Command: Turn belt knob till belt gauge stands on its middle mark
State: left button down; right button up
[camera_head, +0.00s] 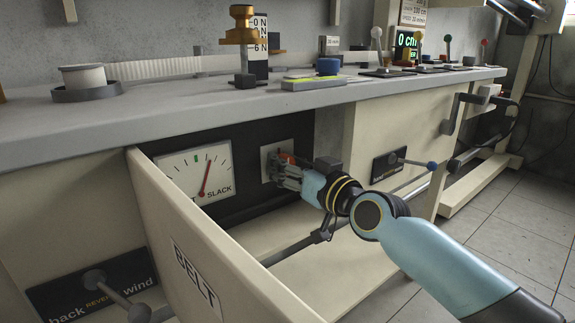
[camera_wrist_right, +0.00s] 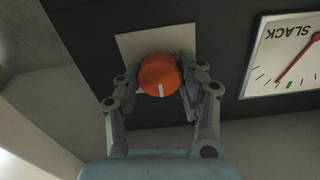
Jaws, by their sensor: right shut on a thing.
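The belt gauge (camera_head: 196,173) is a white dial in the dark recess behind the open BELT door. Its red needle stands a little to the SLACK side of the green middle mark, apart from it. Part of the dial shows upside down in the right wrist view (camera_wrist_right: 286,58), with needle and green mark apart. The belt knob (camera_wrist_right: 158,74) is orange with a white line, on a pale plate. My right gripper (camera_wrist_right: 161,88) is shut on the knob, a finger on each side; in the head view it hides most of the knob (camera_head: 284,170). My left gripper is not in view.
The open door (camera_head: 215,255) stands out in front, left of my right arm. A lever with a blue ball (camera_head: 414,163) sticks out to the right of the recess. Another lever (camera_head: 110,290) is at lower left. The bench top (camera_head: 180,105) runs above the recess.

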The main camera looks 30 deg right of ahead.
jog(key=m, duration=0.4)
jog(key=shift+p, duration=0.3)
jog(key=m, duration=0.3)
jog(key=shift+d+m, duration=0.1)
jog(key=shift+m, duration=0.3)
jog(key=shift+f+m+p, duration=0.1)
jog(key=shift+m+p, duration=0.3)
jog(key=shift+m, duration=1.2)
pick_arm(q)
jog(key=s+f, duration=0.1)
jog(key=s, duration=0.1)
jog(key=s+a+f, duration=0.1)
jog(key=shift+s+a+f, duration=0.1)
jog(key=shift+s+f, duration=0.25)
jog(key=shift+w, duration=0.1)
pick_arm(e)
jog(key=o, duration=1.1)
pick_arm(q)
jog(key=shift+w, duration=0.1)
pick_arm(e)
jog(key=shift+o, duration=0.2)
jog(key=shift+s, duration=0.1)
